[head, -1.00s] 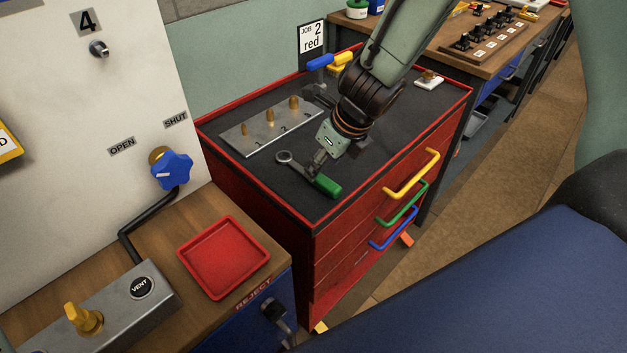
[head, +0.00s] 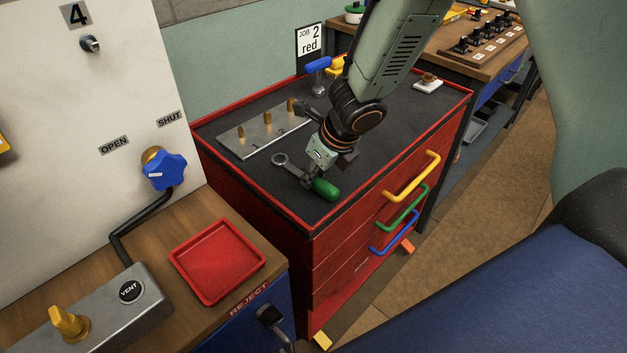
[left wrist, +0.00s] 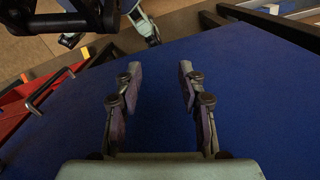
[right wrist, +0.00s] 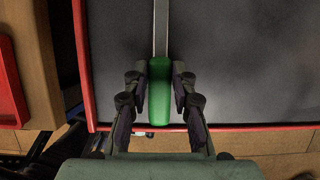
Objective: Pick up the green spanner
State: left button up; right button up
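The green spanner, with a green handle (head: 326,189) and a grey ring end (head: 280,160), lies on the dark top of the red cabinet near its front corner. My right gripper (head: 308,181) is down at the spanner, where the handle meets the shaft. In the right wrist view the green handle (right wrist: 160,98) runs between the fingers of my right gripper (right wrist: 160,70), which look closed against both its sides. The spanner still appears flat on the top. My left gripper (left wrist: 158,75) is open and empty above a blue surface.
A metal plate with brass pegs (head: 260,143) stands behind the spanner. The cabinet's raised red rim (head: 255,196) runs close by. A red tray (head: 217,262) sits on the wooden bench at left.

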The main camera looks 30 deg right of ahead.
jog(key=shift+c, duration=1.5)
jog(key=shift+s+d, duration=0.15)
jog(key=shift+d, duration=0.15)
grip_shut()
jog(key=shift+a, duration=0.25)
